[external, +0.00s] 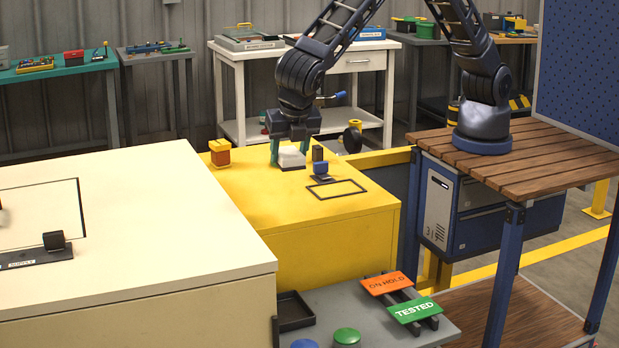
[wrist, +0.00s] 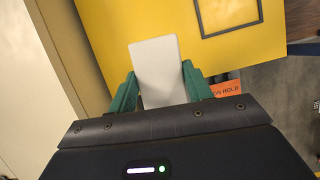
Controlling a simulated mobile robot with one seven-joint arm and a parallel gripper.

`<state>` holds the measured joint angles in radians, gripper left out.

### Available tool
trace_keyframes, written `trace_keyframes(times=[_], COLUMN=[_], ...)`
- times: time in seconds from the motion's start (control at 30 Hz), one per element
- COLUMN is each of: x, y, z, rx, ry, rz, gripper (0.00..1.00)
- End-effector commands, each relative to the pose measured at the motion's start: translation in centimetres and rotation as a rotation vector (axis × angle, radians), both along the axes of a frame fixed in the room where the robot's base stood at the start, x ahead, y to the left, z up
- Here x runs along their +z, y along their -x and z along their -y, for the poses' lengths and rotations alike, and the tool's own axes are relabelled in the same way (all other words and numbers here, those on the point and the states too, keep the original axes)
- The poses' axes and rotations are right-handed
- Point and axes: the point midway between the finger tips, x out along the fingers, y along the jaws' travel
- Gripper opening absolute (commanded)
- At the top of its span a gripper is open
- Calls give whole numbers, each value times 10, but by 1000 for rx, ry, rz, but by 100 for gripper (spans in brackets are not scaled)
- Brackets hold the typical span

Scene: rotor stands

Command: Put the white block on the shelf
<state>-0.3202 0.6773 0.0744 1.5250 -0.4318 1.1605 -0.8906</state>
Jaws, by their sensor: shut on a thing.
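The white block (external: 291,157) is between the green fingers of my gripper (external: 288,154), over the far part of the yellow cabinet top (external: 250,190). In the wrist view the block (wrist: 158,68) sits between the two green fingers (wrist: 158,90), which are shut on it. I cannot tell whether the block touches the yellow surface. No shelf labelled as such shows; a white bench with a lower shelf (external: 345,146) stands behind the cabinet.
An orange and brown block (external: 220,153) and a small blue device (external: 320,168) stand either side of my gripper. A black rectangular outline (external: 337,189) is on the yellow top. A higher cream cabinet (external: 130,200) adjoins at left. A grey stand with signs (external: 400,296) is in front.

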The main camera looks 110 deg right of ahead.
Motion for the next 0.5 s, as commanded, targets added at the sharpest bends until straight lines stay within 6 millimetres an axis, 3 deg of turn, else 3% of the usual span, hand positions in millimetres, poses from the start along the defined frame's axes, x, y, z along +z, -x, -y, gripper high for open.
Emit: trace_keyframes(times=[0.03, 0.2, 0.4, 0.5], x=[-14, -51, -82, -91], y=[4, 19, 36, 41], z=[-22, -81, -130, -142], rx=[15, 47, 71, 77], ry=[1, 1, 3, 2], rz=[-3, -2, -1, 0], gripper=[26, 26, 26, 26])
